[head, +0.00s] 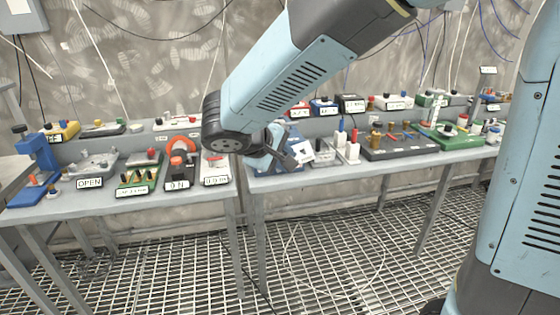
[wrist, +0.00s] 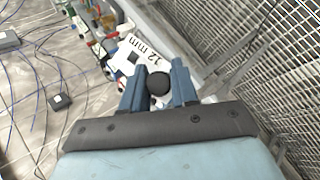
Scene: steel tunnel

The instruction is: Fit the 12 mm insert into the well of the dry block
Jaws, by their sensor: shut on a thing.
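My gripper (wrist: 159,72) has its two blue fingers on either side of a dark round piece, seen end-on, which looks like the insert (wrist: 158,85). Just beyond the fingertips is a white block with a "12 mm" label, seemingly the dry block (wrist: 122,46); a small dark square shows on it. The well cannot be made out for certain. In the head view my gripper (head: 287,157) is low over the left end of the right bench, beside a white block (head: 303,150). The insert cannot be made out there, and I cannot tell whether it touches the block.
A white stand with red and blue upright pieces (head: 347,148) is just right of my gripper. A dark tray with brass pieces (head: 400,148) and a green board (head: 455,135) stand farther right. The left bench (head: 120,205) is crowded with devices. A gap separates the benches.

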